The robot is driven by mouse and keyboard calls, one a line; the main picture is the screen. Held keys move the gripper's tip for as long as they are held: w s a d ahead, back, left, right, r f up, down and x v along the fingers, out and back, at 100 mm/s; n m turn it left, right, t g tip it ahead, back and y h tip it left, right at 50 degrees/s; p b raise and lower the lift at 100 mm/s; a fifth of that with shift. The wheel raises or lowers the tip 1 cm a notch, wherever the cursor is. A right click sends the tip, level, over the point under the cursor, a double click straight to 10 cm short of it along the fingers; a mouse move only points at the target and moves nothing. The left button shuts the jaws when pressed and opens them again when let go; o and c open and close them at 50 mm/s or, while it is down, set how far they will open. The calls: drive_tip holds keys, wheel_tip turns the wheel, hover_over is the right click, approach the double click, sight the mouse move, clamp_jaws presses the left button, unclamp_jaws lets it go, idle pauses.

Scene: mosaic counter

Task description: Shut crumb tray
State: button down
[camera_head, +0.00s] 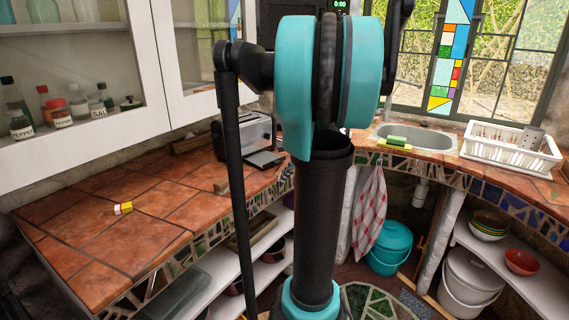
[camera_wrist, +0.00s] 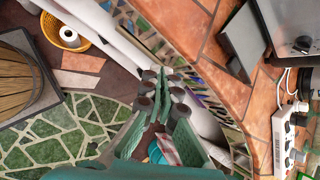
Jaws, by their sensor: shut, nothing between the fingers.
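The toaster (camera_head: 247,132) stands on the tiled counter, partly hidden behind my arm. Its crumb tray (camera_head: 265,159) is a dark flat plate that sticks out from the toaster's lower front over the tiles. In the wrist view the tray (camera_wrist: 242,42) lies at the upper right, beside the silver toaster (camera_wrist: 296,22). My gripper (camera_wrist: 160,78) is shut and empty in the wrist view. It appears near the counter's mosaic edge, left of the tray and apart from it. In the head view my gripper cannot be made out behind my arm.
The wrist view shows a white power strip (camera_wrist: 285,140) below the toaster. A sink (camera_head: 415,139) and dish rack (camera_head: 511,147) are at the right. The left counter is mostly clear.

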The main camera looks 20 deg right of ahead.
sight(261, 157)
drive_tip(key=w+d+r+m+t, duration=0.1)
drive_tip(key=w+d+r+m, duration=0.1)
drive_tip(key=d+m, duration=0.25)
drive_tip(key=w+d+r+m+t, duration=0.1)
drive_tip(key=w+d+r+m, duration=0.15)
drive_tip(key=d, duration=0.35)
drive_tip(key=w+a+r+x, duration=0.1)
drive_tip(key=x, duration=1.1)
drive_tip(key=shift+w+a+r+m, duration=0.25)
drive_tip(key=shift+w+r+m, duration=0.05)
drive_tip(key=shift+r+m, duration=0.1)
drive_tip(key=w+a, duration=0.1)
drive_tip(key=w, duration=0.2)
drive_tip(key=w+a, duration=0.2)
drive_tip(key=w, duration=0.2)
drive_tip(key=w+a, duration=0.1)
drive_tip(key=w, duration=0.3)
drive_tip(key=shift+w+a, duration=0.1)
drive_tip(key=shift+a, duration=0.2)
